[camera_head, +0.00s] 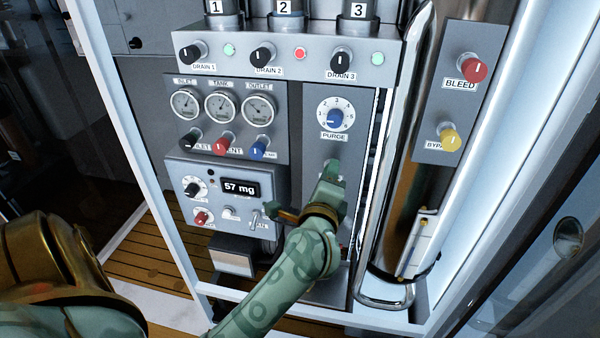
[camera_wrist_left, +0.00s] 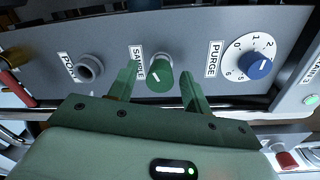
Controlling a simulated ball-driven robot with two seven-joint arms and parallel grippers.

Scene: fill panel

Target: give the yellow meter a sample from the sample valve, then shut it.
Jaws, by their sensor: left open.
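The sample valve's green knob (camera_wrist_left: 160,74), beside its SAMPLE label, sits between the two fingers of my open left gripper (camera_wrist_left: 158,86). I cannot tell whether the fingers touch it. A short white mark shows on the knob. A grey round port (camera_wrist_left: 90,67) is to its left in the left wrist view. In the head view my left gripper (camera_head: 332,178) is at the panel below the PURGE dial and largely hides the knob and port. My right gripper is out of view.
The blue PURGE dial (camera_head: 334,118) is just above my left gripper. A box with a "57 mg" display (camera_head: 240,188) and a toggle lever is close on the left. A shiny vertical pipe (camera_head: 398,180) stands on the right, with red BLEED (camera_head: 474,70) and yellow bypass (camera_head: 450,139) knobs beyond.

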